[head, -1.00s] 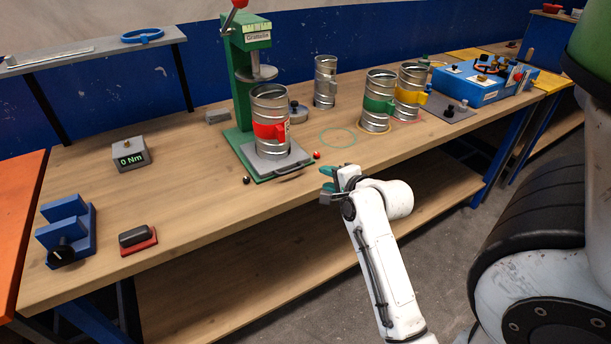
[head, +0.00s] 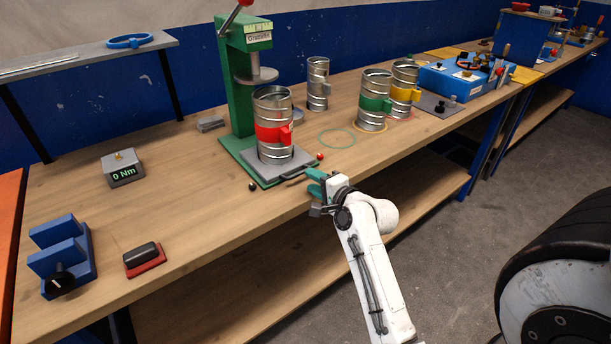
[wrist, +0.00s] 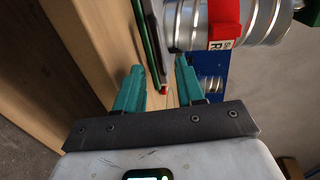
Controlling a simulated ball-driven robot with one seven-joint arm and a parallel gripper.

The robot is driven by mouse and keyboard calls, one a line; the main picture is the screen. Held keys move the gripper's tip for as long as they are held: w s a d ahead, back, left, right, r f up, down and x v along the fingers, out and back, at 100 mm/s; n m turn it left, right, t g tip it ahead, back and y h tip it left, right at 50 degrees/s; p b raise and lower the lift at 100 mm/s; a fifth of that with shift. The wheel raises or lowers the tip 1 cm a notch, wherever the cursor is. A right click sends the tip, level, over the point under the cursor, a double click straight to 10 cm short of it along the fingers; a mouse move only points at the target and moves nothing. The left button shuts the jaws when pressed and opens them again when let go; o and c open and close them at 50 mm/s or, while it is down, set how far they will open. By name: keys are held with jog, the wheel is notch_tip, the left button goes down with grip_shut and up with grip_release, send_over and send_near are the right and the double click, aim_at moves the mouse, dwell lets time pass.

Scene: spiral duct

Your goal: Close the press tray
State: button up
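The press (head: 238,92) is green, with a round plate and a red-knobbed lever. Its grey tray (head: 264,176) lies on the green base, with a dark handle (head: 296,174) at its front edge. A metal duct piece with a red band (head: 273,108) stands upright on the tray, in front of the press column. It also shows sideways in the wrist view (wrist: 263,18). My gripper (head: 312,184) has teal fingers and is just right of the handle at the bench's front edge. In the wrist view the fingers (wrist: 158,78) are apart; whether the handle is between them is unclear.
A red ball (head: 320,156) and a black ball (head: 252,186) sit beside the tray. Duct pieces with green (head: 375,102) and yellow bands (head: 402,88) stand to the right. A torque display (head: 123,170) and blue fixture (head: 62,258) are left.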

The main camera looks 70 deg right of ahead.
aim_at(301, 174)
jog(key=shift+x, duration=2.35)
grip_shut()
